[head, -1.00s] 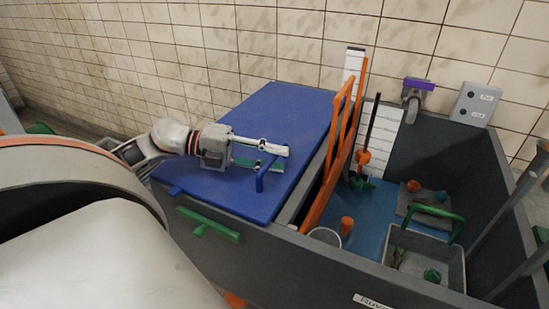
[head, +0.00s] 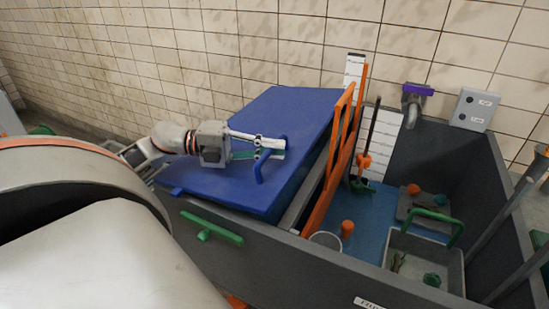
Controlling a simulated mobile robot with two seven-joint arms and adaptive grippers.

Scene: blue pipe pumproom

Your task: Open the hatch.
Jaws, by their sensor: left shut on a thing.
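The hatch (head: 262,115) is a blue flat lid over the left part of a grey tank. It is tilted, its right edge raised a little above the tank rim, with a dark gap below that edge. A blue bar handle (head: 260,174) stands on the hatch near its right side. My left gripper (head: 272,149) reaches over the hatch from the left and is shut on the handle. Its fingers hide part of the handle. My right gripper is not in view.
An orange frame (head: 325,185) stands close to the hatch's right edge. A green T-shaped handle (head: 212,228) is on the tank's front wall (head: 290,262). The open right part holds a grey bin (head: 400,272). A tiled wall (head: 215,50) runs behind.

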